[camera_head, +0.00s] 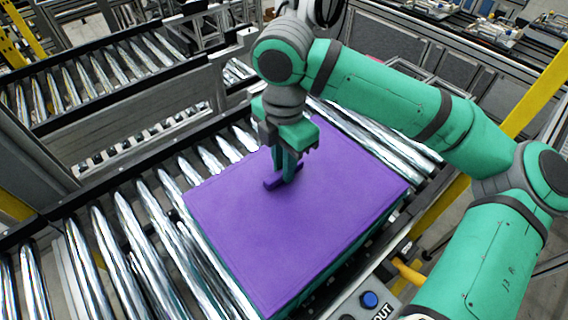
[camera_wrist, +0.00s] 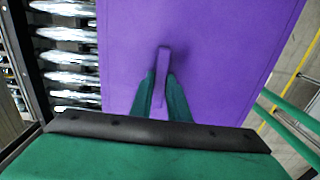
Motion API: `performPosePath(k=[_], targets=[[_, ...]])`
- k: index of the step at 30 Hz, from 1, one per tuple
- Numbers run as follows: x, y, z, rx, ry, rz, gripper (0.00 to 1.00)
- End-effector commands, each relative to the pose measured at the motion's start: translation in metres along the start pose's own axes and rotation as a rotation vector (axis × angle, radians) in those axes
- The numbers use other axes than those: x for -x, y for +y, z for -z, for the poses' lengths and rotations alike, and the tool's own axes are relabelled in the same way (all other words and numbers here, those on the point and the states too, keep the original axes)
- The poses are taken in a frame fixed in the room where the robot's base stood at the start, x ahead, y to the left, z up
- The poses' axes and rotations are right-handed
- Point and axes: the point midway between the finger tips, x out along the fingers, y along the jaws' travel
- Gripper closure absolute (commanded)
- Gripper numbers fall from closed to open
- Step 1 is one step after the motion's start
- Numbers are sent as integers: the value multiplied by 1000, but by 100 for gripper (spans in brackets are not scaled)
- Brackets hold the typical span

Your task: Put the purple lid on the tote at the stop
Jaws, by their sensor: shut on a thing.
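The purple lid (camera_head: 290,225) is a flat rectangular panel with a raised handle (camera_wrist: 162,75) at its middle. In the head view it lies over the tote (camera_head: 368,238), whose green side shows just below the lid's right edge. I cannot tell whether the lid is fully seated. My gripper (camera_head: 284,182) points down and is shut on the lid's handle. In the wrist view, my two green fingers (camera_wrist: 160,95) stand on either side of the handle. Most of the tote is hidden under the lid.
Shiny conveyor rollers (camera_head: 135,245) run on the left of the tote and beyond it. A dark side rail (camera_head: 130,165) borders them. A control box with a blue button (camera_head: 369,299) stands at the front right. A yellow post (camera_head: 535,90) rises at the right.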

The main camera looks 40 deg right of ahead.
Motion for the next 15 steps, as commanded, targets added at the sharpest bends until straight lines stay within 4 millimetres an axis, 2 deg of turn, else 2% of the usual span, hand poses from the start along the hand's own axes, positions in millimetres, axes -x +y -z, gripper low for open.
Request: performPosePath(k=[15], targets=[[-6, 0, 0, 0, -1, 0, 100]])
